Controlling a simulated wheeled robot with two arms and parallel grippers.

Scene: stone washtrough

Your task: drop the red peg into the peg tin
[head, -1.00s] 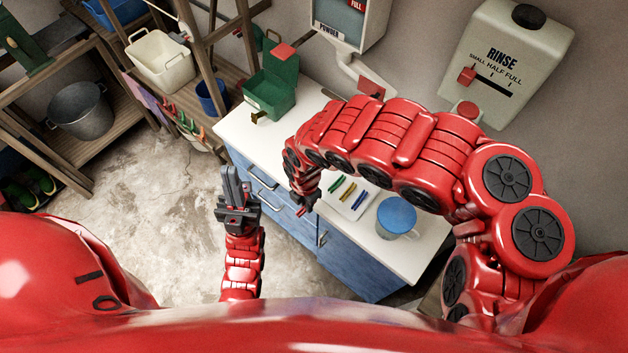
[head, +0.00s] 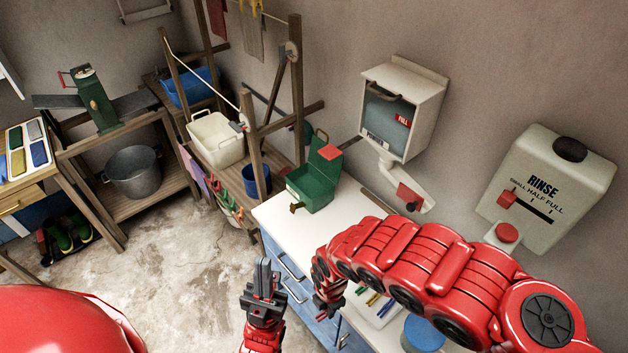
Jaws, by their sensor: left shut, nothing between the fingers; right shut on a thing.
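A green box with its lid raised (head: 312,185), which looks like the peg tin, stands at the far left end of the white counter. Its inside is mostly hidden. My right gripper (head: 328,308) points down over the counter's front edge, nearer than the box and apart from it. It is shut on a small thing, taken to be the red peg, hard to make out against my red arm. My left gripper (head: 264,278) points up, shut and empty, in front of the blue cabinet.
A white tray (head: 388,319) with coloured pegs lies partly behind my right arm. A blue-topped cup (head: 423,333) stands beside it. A powder dispenser (head: 402,110) and a rinse tank (head: 548,190) are above the counter. The counter around the green box looks clear.

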